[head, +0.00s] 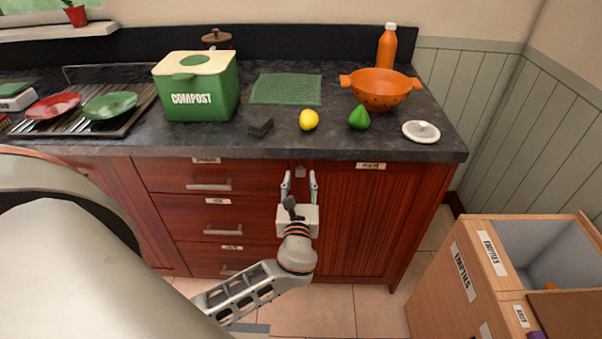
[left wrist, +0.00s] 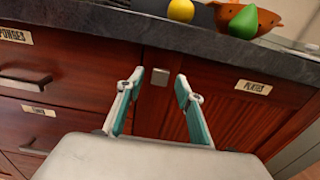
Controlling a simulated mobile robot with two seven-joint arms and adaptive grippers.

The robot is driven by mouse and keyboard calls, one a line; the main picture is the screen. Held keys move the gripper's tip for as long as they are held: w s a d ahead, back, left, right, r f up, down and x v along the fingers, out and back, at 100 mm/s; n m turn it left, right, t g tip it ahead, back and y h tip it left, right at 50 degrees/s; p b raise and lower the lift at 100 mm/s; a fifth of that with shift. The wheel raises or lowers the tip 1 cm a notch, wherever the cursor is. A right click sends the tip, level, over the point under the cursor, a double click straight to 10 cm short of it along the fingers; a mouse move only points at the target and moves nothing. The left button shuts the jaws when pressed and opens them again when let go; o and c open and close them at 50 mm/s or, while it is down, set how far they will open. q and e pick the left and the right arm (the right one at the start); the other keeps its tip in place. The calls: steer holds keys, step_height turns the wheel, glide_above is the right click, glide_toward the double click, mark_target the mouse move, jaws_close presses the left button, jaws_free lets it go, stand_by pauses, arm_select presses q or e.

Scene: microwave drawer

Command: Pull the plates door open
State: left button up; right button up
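The plates door (head: 362,220) is a dark red wooden cabinet door under the counter, and it looks shut. Its label (head: 371,166) is near its top edge and reads PLATES in the left wrist view (left wrist: 253,87). A small square metal knob (left wrist: 160,77) sits near the door's upper left corner. My left gripper (head: 300,180) is open in front of the door's left edge. In the left wrist view its two teal-padded fingers (left wrist: 158,84) stand apart on either side of the knob, and no contact is visible. My right gripper is not in view.
Drawers with bar handles (head: 209,184) are left of the door. The dark counter (head: 330,148) overhangs it and holds a green compost bin (head: 200,90), a lemon (head: 309,120) and an orange colander (head: 380,92). A wooden empties bin (head: 462,275) stands on the floor at right.

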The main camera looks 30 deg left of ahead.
mark_target(300, 173)
arm_select(q)
steer(key=shift+x, duration=1.65)
steer(key=shift+d, duration=0.1)
jaws_close()
steer(key=shift+s, duration=0.1)
